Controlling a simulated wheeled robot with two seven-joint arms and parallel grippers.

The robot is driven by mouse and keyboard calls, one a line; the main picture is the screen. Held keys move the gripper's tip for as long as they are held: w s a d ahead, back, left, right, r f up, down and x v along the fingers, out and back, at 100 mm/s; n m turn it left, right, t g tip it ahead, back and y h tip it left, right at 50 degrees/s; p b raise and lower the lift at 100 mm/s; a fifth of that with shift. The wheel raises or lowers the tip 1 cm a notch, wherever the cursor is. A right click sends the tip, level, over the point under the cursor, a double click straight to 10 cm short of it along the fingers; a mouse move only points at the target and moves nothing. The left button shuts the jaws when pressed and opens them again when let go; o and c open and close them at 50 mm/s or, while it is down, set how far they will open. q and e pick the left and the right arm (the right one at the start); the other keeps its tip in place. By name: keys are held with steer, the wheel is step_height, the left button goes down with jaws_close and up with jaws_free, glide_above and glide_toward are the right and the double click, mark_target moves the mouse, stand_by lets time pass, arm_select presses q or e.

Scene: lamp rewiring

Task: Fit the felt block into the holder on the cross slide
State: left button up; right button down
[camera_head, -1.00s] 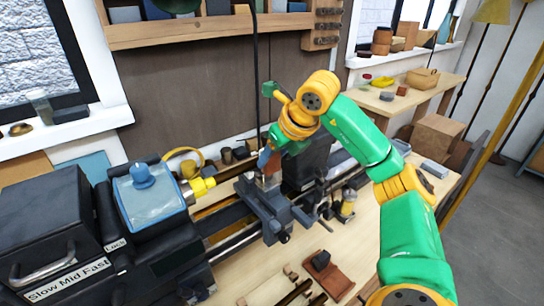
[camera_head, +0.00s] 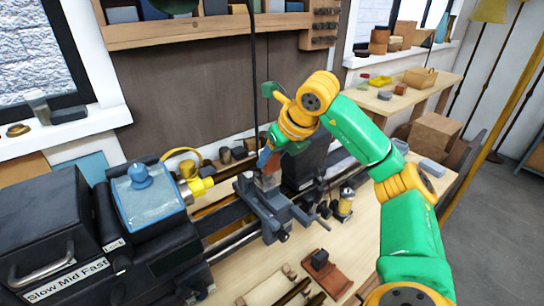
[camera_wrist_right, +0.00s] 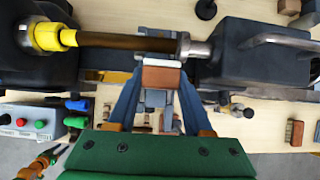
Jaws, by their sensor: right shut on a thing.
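The felt block is the brown-orange block with a pale top edge (camera_wrist_right: 162,77) in the right wrist view. My right gripper (camera_wrist_right: 160,88) is shut on it, a blue-grey finger at each side. In the head view my right gripper (camera_head: 267,162) points down over the cross slide (camera_head: 268,213) of the lathe. The holder lies under the block and fingers and is mostly hidden. I cannot tell whether the block is seated in it or just above.
A brown rod (camera_wrist_right: 125,41) runs beside the block, between the yellow chuck (camera_wrist_right: 50,37) and the tailstock (camera_wrist_right: 235,52). The lathe's dark headstock (camera_head: 45,225) stands at the left.

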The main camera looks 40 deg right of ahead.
steer(key=shift+s+f+b, duration=0.2)
steer(key=shift+f+b, duration=0.25)
steer(key=shift+f, duration=0.4)
